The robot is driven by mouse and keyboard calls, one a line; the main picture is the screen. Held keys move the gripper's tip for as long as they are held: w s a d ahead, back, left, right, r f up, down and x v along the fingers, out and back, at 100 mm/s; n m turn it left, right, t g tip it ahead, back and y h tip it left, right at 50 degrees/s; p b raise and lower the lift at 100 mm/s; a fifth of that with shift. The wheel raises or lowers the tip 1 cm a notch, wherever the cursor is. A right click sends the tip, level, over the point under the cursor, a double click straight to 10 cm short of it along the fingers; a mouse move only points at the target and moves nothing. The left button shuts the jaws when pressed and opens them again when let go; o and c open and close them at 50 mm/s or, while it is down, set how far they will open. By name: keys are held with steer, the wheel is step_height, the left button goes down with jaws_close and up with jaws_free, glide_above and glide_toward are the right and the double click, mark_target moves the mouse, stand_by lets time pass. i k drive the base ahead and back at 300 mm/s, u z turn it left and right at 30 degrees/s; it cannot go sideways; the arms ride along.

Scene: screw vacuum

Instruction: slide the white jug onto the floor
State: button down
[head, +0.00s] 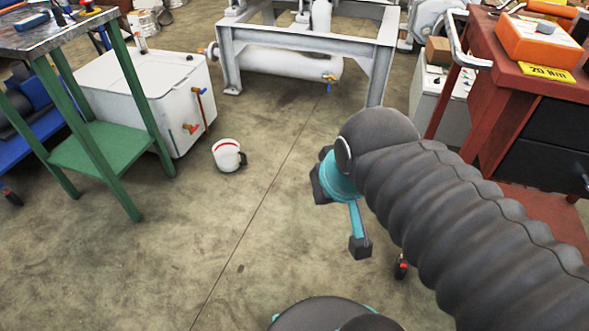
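The white jug (228,155) stands upright on the bare concrete floor, left of centre in the head view. It has a dark handle on its right side and a red band near its rim. My gripper (340,218) is to the right of the jug and apart from it, in the air over the floor. Its two dark-tipped fingers are spread, with nothing seen between them. My arm in its ribbed dark sleeve hides part of the gripper's base.
A green-legged workbench (110,150) and a white tank (150,95) with taps stand left. A grey steel frame (300,45) is at the back. A red cart (500,100) with an orange case (537,40) is at right. The middle floor is clear.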

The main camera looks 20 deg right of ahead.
mark_target(226, 153)
steer(key=u, duration=0.85)
steer(key=i, duration=1.75)
steer(key=z, duration=0.85)
